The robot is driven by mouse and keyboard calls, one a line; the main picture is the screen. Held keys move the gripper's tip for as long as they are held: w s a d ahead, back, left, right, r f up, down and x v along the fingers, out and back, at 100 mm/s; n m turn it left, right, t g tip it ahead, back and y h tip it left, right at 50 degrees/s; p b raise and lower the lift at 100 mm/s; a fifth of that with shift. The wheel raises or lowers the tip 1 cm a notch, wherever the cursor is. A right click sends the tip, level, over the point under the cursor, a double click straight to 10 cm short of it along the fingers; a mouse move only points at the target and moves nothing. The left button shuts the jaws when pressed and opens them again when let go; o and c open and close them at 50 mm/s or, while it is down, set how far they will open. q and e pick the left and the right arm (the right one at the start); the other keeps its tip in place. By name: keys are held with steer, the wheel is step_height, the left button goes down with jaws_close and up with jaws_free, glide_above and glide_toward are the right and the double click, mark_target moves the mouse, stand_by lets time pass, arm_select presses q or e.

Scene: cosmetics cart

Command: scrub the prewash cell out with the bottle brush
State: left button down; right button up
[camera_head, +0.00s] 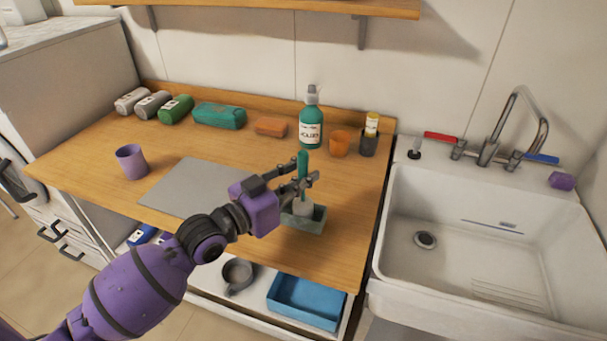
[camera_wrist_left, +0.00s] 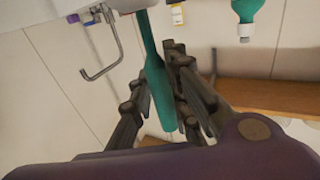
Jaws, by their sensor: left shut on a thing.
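My left gripper (camera_head: 311,178) is shut on the upright green handle of the bottle brush (camera_head: 302,163). The handle also shows between the fingers in the left wrist view (camera_wrist_left: 158,85). Below the fingers, a pale grey-white part, apparently the brush head, sits at a small grey-green open box (camera_head: 317,222) on the wooden counter. This box may be the prewash cell; no label on it is readable. How deep the head reaches inside cannot be told, as the front wall hides its lower end. My right gripper is not in view.
A green bottle (camera_head: 311,125), an orange cup (camera_head: 340,143) and a dark cup (camera_head: 368,142) stand behind the gripper. A grey mat (camera_head: 180,188) and purple cup (camera_head: 131,162) are to the left. The white sink (camera_head: 480,240) is at right.

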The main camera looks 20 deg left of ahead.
arm_select(q)
steer(key=shift+f, duration=0.3)
steer(key=shift+d, duration=0.15)
